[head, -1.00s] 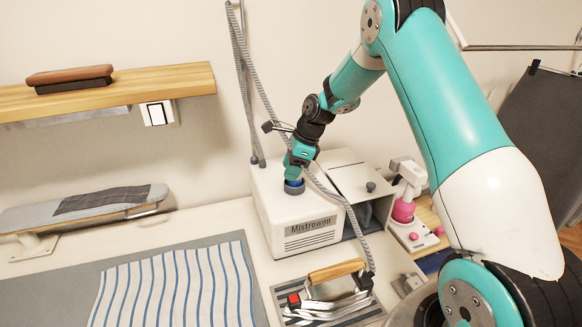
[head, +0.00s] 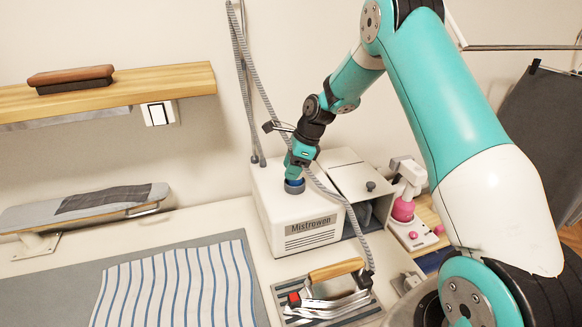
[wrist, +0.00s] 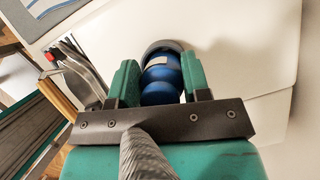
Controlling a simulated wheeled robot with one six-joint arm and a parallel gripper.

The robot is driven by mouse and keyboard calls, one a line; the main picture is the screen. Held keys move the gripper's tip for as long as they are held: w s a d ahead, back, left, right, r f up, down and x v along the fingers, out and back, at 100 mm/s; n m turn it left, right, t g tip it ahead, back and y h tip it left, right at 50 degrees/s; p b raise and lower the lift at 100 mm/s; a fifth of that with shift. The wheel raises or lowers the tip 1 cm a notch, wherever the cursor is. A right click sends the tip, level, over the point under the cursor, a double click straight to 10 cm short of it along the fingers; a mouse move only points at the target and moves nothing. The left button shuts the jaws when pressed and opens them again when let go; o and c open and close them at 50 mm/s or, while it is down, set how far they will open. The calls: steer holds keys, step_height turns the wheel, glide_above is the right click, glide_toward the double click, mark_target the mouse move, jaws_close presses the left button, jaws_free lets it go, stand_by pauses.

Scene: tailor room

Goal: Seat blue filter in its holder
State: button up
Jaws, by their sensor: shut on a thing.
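The blue filter (wrist: 160,82) is round and glossy, with a small pale label patch, and sits between the green fingers of my gripper (wrist: 159,74) in the wrist view. In the head view my gripper (head: 297,169) points down at the top of the white Mistrowen unit (head: 318,240), shut on the filter (head: 294,181). The holder, a grey ring (wrist: 166,45), curves around the filter's far side in the wrist view. In the head view its grey rim (head: 294,190) shows just below the blue. I cannot tell how deep the filter sits in it.
A grey ribbed hose (head: 335,196) runs past my gripper and crosses the wrist view. An iron (head: 327,300) with a wooden handle stands in front of the unit. A lidded compartment (head: 362,181) and a pink-and-white device (head: 405,212) are to the right. Striped cloth (head: 180,285) lies left.

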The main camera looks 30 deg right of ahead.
steer(key=shift+f, duration=0.6)
steer(key=o, duration=0.7)
steer(key=shift+c, duration=0.2)
steer(key=p+v, duration=0.8)
steer(key=v, duration=0.3)
stand_by(0.3)
